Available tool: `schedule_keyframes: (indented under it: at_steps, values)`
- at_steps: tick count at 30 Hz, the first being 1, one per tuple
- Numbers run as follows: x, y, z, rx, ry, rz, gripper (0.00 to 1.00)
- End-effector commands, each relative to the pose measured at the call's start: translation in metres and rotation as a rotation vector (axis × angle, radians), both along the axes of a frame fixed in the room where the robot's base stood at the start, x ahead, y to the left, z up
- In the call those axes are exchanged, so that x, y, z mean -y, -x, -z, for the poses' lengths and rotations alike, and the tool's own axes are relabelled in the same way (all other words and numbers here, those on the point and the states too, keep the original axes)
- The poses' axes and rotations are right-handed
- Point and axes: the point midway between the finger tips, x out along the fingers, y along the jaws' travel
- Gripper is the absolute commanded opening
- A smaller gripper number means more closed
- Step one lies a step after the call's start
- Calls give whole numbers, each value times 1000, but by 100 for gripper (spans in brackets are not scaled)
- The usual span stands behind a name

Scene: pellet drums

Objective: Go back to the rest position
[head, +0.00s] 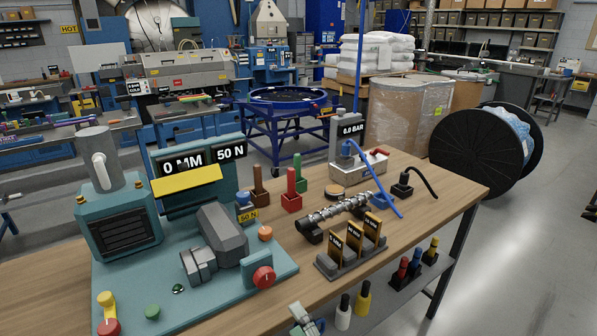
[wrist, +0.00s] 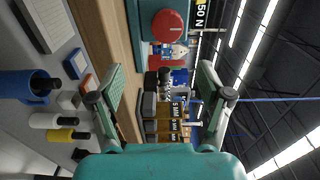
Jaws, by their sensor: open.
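My gripper (wrist: 160,75) is open in the wrist view, its two grey-green fingers spread wide with nothing between them. In the head view only a small part of my gripper (head: 304,318) shows at the bottom edge, in front of the workbench (head: 400,232). The wrist view is turned on its side. Beyond the fingers it shows the black holder with labelled blocks (wrist: 164,112) and the red knob (wrist: 167,27). The holder also stands on the bench in the head view (head: 350,262).
A teal machine (head: 120,225) with 0 MM and 50 N displays fills the bench's left. A metal screw (head: 335,211) lies behind the labelled blocks. White (head: 343,312) and yellow (head: 363,298) bottles stand below the bench's front edge. The floor at right is clear before a black reel (head: 475,150).

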Motion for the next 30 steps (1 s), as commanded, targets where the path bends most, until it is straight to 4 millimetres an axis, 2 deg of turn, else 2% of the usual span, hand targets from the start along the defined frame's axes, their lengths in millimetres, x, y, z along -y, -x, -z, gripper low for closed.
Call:
schedule_keyframes:
  at_steps: [7,15,22,30]
  values:
    - [51,54,58,29,207,129,78]
    - [106,133,102,73,505,249,78]
    - [143,205,118,106,775,305,78]
    - [173,290,114,147,1099,315,78]
